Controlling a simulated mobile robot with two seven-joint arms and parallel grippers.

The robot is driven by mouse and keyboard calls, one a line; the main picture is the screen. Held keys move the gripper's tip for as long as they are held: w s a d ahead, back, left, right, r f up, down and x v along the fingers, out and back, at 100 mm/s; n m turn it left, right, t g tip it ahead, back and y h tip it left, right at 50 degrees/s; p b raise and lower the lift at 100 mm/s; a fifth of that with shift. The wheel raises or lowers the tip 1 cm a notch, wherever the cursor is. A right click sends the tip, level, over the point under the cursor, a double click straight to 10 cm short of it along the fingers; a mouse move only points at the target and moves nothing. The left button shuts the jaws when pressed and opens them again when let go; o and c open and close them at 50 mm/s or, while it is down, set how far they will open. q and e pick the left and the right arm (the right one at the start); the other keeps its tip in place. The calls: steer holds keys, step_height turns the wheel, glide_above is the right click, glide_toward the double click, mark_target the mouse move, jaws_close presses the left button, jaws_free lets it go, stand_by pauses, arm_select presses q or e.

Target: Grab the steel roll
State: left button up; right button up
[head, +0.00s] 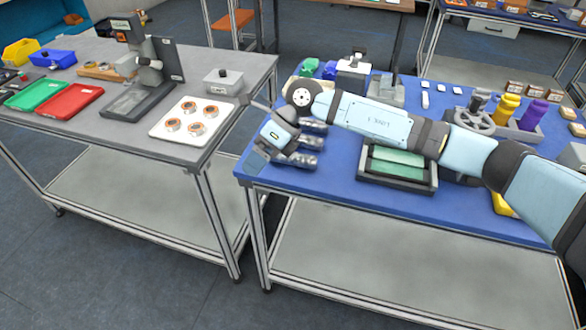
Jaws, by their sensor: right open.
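My right gripper (308,142) is open, low over the left front part of the blue table (345,198), its jaws facing right in the head view. Several dark grey metallic, rounded shapes lie at its jaws. The middle shape looks like a steel roll (312,142) between the two fingers, but I cannot tell for certain where fingers end and roll begins. I cannot tell whether they touch. My right forearm crosses above and hides part of the table. My left gripper is not in view.
A black tray with green contents (398,165) stands right of the gripper. Yellow and purple bottles stand farther right. On the grey table (110,140), a white plate (168,134) holds several copper-coloured rings. A gap separates the tables. The blue table's left front edge is close by.

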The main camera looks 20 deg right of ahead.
steer(key=w+d+r+t+h+b, duration=0.25)
steer(key=w+d+h, duration=0.5)
steer(key=d, duration=0.55)
glide_above(294, 153)
steer(key=s+d, duration=0.1)
steer(key=shift+y, duration=0.25)
step_height(294, 153, down, 7)
steer(key=shift+d+r+p, duration=0.1)
steer(key=shift+p, duration=0.25)
steer(key=f, duration=0.3)
steer(key=w+a+f, duration=0.1)
steer(key=f, duration=0.1)
steer(key=shift+a+f+p, duration=0.1)
steer(key=shift+f+p, duration=0.1)
steer(key=shift+p, duration=0.1)
steer(key=shift+f, duration=0.45)
steer(key=shift+w+r, duration=0.1)
steer(key=c, duration=1.2)
steer(key=shift+r, duration=0.1)
